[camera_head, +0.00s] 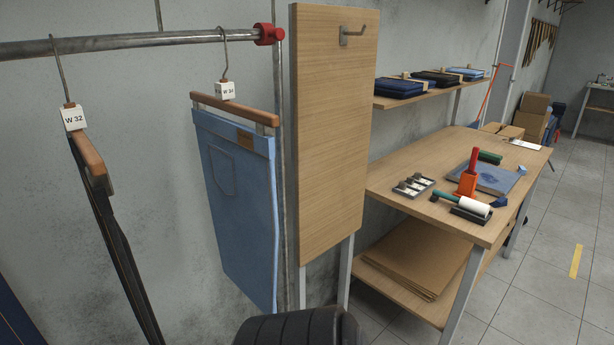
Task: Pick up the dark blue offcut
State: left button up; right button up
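A small blue piece (499,201) lies at the right edge of the wooden workbench (400,187); it may be the dark blue offcut, but it is too small to tell. It is beside a white roller with a green handle (472,205) and near a flat blue folded cloth or panel (490,178). Neither of my grippers is in view. A dark ribbed rounded shape at the bottom centre appears to be part of my own arm; no fingers show.
Light blue jeans (240,190) and dark trousers (118,255) hang from a metal rail (140,40). A tall wooden board (332,130) stands between rail and bench. The bench holds an orange-and-red tool (467,180) and a metal tray (413,185). Floor at right is clear.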

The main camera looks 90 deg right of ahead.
aim_at(501, 201)
jog(key=z, duration=4)
jog(key=i+z, duration=0.45)
jog(key=i, duration=0.4)
